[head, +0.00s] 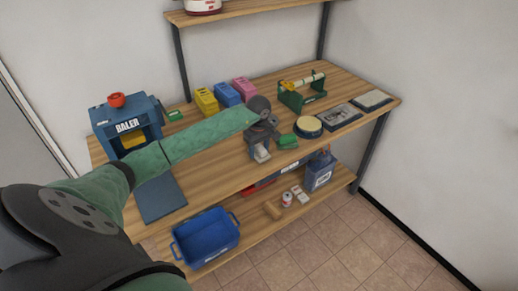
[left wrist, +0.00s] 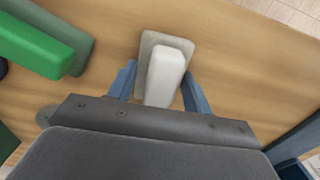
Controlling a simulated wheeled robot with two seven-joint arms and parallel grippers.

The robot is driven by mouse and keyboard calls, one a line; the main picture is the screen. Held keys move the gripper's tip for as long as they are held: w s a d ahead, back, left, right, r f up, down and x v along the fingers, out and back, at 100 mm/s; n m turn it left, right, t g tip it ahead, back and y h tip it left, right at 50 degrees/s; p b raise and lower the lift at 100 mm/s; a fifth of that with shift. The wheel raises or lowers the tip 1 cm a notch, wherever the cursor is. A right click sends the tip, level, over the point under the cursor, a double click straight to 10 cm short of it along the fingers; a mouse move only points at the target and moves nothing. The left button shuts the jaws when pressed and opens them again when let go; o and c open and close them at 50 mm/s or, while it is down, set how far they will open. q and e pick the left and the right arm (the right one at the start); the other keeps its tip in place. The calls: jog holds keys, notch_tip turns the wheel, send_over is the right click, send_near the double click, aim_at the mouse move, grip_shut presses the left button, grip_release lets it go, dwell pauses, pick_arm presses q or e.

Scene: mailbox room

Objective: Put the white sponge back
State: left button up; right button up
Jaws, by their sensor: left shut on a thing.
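The white sponge (head: 262,154) is at the front part of the upper wooden worktop. In the left wrist view the sponge (left wrist: 165,76) is a pale block with a beige-grey patch showing around its far end; I cannot tell whether that patch is part of it or lies on the wood. My left gripper (head: 260,151), with blue-grey fingers, is shut on the sponge from both sides and points down; the fingers also show in the left wrist view (left wrist: 159,88). Whether the sponge touches the worktop is unclear. My right gripper is not in view.
A green block (head: 288,142) lies close beside the gripper. A round yellow-topped container (head: 308,126), grey tray (head: 342,115), pale pad (head: 372,100) and green caddy (head: 302,95) stand to the right. Yellow, blue and pink boxes (head: 228,94) stand behind. A blue bin (head: 206,238) is below.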

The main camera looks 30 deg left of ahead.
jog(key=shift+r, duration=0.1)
pick_arm(q)
jog(key=shift+f, duration=0.1)
jog(key=o, duration=0.9)
jog(key=shift+o, duration=0.2)
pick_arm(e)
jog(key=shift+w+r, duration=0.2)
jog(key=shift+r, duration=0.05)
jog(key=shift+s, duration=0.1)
